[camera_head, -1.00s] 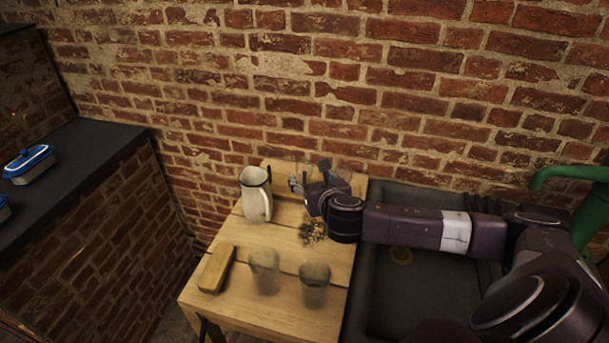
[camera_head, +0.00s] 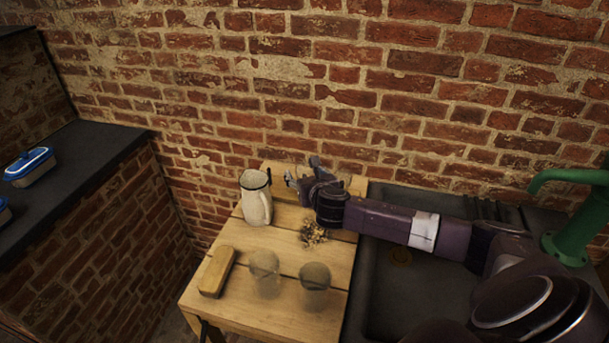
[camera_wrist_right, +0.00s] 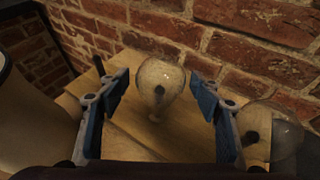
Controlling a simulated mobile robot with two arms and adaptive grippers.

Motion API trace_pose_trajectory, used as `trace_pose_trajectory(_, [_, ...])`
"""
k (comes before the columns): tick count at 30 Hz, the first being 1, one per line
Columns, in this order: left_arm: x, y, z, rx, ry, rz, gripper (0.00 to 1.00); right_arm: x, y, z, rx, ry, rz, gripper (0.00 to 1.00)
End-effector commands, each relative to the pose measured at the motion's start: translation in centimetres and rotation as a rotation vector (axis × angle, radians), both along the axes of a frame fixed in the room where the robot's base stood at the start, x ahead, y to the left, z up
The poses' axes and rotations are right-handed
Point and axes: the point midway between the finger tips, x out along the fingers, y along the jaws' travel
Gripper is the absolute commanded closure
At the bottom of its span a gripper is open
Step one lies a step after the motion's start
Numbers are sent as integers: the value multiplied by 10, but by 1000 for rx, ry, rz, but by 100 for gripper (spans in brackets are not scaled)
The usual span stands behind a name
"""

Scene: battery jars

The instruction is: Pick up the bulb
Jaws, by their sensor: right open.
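A clear, rounded glass bulb (camera_wrist_right: 160,82) with a narrower neck shows in the right wrist view, at the back of the wooden table near the brick wall. My right gripper (camera_wrist_right: 155,100) is open, with one blue-padded finger to each side of the bulb in the picture. I cannot tell whether the bulb is fully between the pads. In the head view my right gripper (camera_head: 290,179) is over the table's back part, right of the pitcher, and the bulb is not clear there. My left gripper is not in view.
A second glass piece (camera_wrist_right: 268,135) stands close to the right finger. A cream pitcher (camera_head: 256,198) is close on the left. Small brown bits (camera_head: 313,234), a wooden block (camera_head: 217,271) and two glass jars (camera_head: 265,268) (camera_head: 315,275) lie or stand nearer the front.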

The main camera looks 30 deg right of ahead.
Motion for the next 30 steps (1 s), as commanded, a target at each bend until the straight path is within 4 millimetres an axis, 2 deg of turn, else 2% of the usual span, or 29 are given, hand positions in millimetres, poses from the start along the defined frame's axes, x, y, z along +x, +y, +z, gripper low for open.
trace_pose_trajectory(3, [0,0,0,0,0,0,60,0,0,0,0,0,0,42])
trace_pose_trajectory(13, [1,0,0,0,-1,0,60,0,0,0,0,0,0,77])
trace_pose_trajectory(25, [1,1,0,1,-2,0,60,0,0,1,0,0,0,78])
trace_pose_trajectory(30, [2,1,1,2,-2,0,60,0,0,12,0,-2,0,78])
